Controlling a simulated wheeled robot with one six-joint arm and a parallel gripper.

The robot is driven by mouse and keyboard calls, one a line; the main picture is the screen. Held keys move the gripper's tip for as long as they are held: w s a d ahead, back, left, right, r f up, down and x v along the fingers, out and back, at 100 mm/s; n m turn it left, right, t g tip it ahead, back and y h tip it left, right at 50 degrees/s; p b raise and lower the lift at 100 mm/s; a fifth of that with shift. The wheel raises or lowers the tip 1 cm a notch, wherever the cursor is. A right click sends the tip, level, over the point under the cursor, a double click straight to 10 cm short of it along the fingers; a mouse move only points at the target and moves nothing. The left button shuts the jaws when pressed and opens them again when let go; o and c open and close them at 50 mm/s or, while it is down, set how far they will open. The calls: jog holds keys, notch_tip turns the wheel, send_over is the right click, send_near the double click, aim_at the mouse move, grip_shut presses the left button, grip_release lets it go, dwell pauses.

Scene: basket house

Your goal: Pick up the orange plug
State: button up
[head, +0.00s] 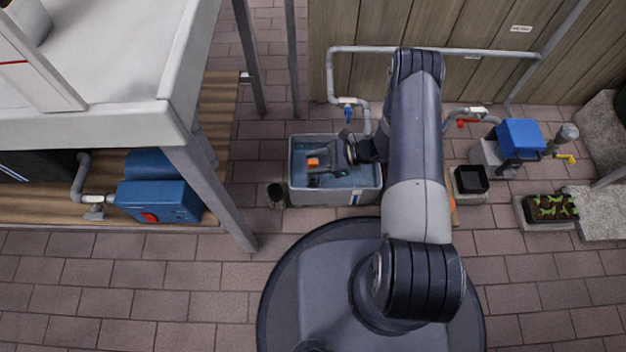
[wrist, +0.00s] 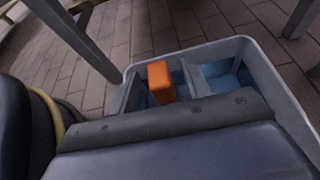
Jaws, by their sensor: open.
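The orange plug (head: 313,162) is a small block in the left part of a grey basin with blue inside (head: 350,198). In the wrist view the plug (wrist: 160,84) stands upright, between the two fingers in the picture. My gripper (wrist: 163,82) is open, one finger to each side of the plug. I cannot tell whether either finger touches it. In the head view my gripper (head: 322,168) reaches into the basin from the right, close to the plug. The plug's lower part is hidden in the wrist view by my gripper body.
The basin's rim (wrist: 262,70) surrounds the gripper closely. A pipe with a blue valve (head: 348,112) stands behind it. A dark cup (head: 276,195) is left of the basin, a black box (head: 471,180) to the right.

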jog(key=shift+a+f, duration=0.15)
jog(key=shift+a, duration=0.3)
grip_shut()
dwell(0.3)
